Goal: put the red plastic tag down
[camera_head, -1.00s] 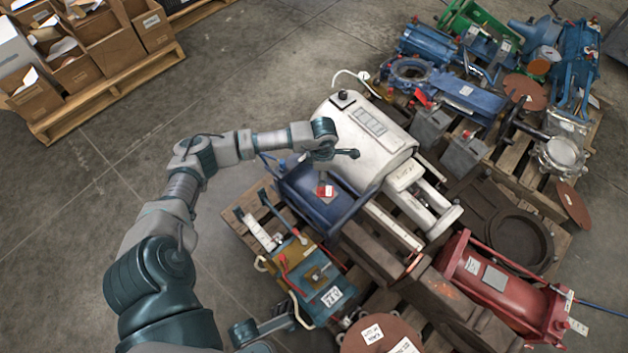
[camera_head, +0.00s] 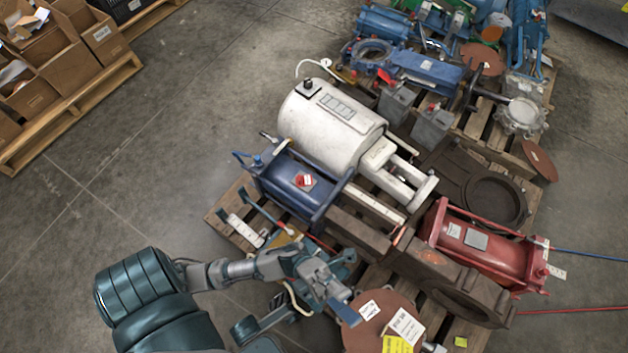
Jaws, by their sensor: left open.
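The red plastic tag (camera_head: 304,181), with a white label, lies on top of the dark blue cylinder unit (camera_head: 283,187) at the left of the near pallet. My left gripper (camera_head: 344,283) is open and empty. It is below and right of the tag in the picture, clearly apart from it, over the front part of the pallet beside a rust-brown disc (camera_head: 365,328). It hides part of the parts beneath it. My right gripper does not show.
A white cylindrical machine (camera_head: 325,122) stands behind the blue unit. A red cylinder (camera_head: 480,248) and brown castings (camera_head: 432,268) crowd the right. Boxes sit on a pallet (camera_head: 85,105) at the far left. Bare concrete floor (camera_head: 175,120) is clear between.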

